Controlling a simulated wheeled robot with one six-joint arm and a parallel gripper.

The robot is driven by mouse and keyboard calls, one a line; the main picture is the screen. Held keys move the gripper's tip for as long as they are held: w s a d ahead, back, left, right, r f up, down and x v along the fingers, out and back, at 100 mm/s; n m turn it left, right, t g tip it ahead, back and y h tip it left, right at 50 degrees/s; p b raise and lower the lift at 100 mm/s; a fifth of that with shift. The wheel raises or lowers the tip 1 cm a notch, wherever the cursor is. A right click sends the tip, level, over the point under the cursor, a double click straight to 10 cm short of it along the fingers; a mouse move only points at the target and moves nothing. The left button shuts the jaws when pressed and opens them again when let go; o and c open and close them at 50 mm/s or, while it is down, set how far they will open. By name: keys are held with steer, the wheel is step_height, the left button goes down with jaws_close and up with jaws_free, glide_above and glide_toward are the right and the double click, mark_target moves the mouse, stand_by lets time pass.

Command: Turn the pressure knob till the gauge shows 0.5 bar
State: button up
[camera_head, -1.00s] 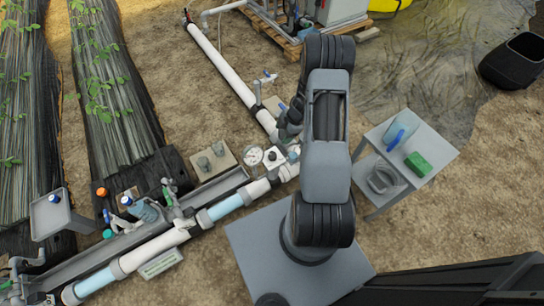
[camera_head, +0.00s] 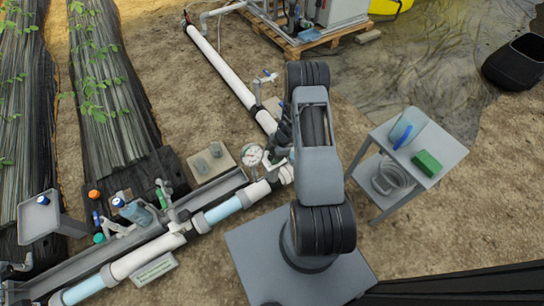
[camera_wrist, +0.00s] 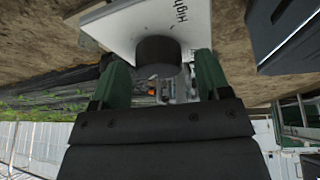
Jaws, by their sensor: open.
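The round white pressure gauge (camera_head: 251,155) sits on the pipe assembly in the head view. Its needle is too small to read. The dark round pressure knob (camera_wrist: 157,57) stands on a white plate (camera_wrist: 120,28) marked "High" in the wrist view. My gripper (camera_wrist: 163,64) is open, with one green finger on each side of the knob. I cannot tell whether the fingers touch it. In the head view my wrist and gripper (camera_head: 282,148) are just right of the gauge and hide the knob.
White and clear pipes (camera_head: 222,208) run left from the gauge, and another white pipe (camera_head: 222,68) runs up from it. A grey side table (camera_head: 440,150) with a green block (camera_head: 427,163) stands at right. A small pad with two grey cups (camera_head: 208,160) lies left of the gauge.

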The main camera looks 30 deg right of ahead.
steer(key=shift+a+f, duration=0.1)
steer(key=shift+f, duration=0.1)
steer(key=shift+c, duration=0.2)
steer(key=c, duration=0.9)
steer(key=shift+o, duration=0.2)
steer(key=shift+r+p, duration=0.1)
steer(key=shift+p, duration=0.25)
steer(key=shift+n+g+p, duration=0.5)
steer(key=shift+n+p, duration=0.4)
steer(key=shift+n, duration=0.3)
steer(key=n+g, duration=0.1)
steer(key=n, duration=0.2)
steer(key=shift+p, duration=0.35)
steer(key=shift+n+g, duration=0.5)
steer(key=shift+n, duration=0.6)
